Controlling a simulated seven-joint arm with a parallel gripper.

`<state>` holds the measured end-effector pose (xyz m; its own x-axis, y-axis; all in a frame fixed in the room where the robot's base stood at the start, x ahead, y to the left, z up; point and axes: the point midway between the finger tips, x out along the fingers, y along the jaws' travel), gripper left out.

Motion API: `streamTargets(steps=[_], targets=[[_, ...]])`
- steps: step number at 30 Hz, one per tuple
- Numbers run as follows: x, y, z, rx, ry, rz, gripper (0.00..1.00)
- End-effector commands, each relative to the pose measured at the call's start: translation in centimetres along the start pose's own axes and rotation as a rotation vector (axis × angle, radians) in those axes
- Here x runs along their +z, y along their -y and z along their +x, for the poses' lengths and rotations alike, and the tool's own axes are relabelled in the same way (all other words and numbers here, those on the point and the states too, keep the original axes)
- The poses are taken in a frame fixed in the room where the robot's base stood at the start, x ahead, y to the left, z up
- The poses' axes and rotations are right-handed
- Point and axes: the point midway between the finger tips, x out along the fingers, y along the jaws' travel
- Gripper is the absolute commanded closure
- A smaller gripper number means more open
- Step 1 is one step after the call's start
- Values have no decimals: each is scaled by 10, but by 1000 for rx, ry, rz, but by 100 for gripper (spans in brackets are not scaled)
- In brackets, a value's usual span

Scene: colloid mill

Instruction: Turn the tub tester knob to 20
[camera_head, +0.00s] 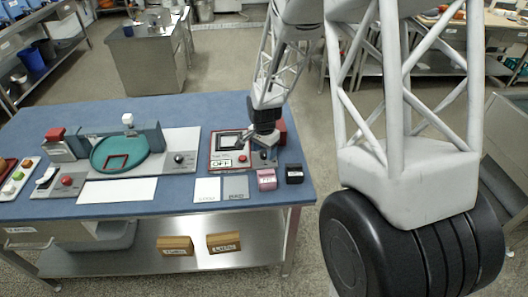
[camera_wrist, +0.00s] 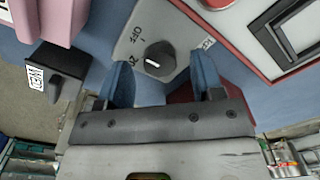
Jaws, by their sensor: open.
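The tub tester knob (camera_wrist: 158,60) is a dark round knob with a white pointer line, on a grey panel (camera_wrist: 140,25) with small printed markings I cannot read surely. In the wrist view my gripper (camera_wrist: 160,74) is open, with one blue fingertip on each side of the knob and gaps between. I cannot tell how far above the panel the fingertips are. In the head view my gripper (camera_head: 263,138) is over the tester's panel at the right part of the blue table, and mostly hides the knob. The red-framed tester (camera_head: 230,150) with a screen and an OFF label is beside it.
A pink block (camera_head: 267,179) and a black block (camera_head: 294,174) stand in front of the panel. A machine with a green bowl (camera_head: 118,168) and another dark knob (camera_head: 179,158) is to the left. White (camera_head: 207,190) and grey (camera_head: 235,186) cards lie in front.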

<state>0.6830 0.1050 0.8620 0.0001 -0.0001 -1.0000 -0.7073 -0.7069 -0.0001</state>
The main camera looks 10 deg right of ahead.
Motion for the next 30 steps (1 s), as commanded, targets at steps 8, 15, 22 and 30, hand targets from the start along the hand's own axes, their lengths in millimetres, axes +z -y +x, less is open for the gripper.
streamTargets(steps=[8, 15, 22, 30], targets=[[0, 0, 10, 0, 0, 0, 39], [0, 0, 11, 0, 0, 0, 39], [0, 0, 10, 0, 0, 0, 71], [0, 0, 10, 0, 0, -4, 88]])
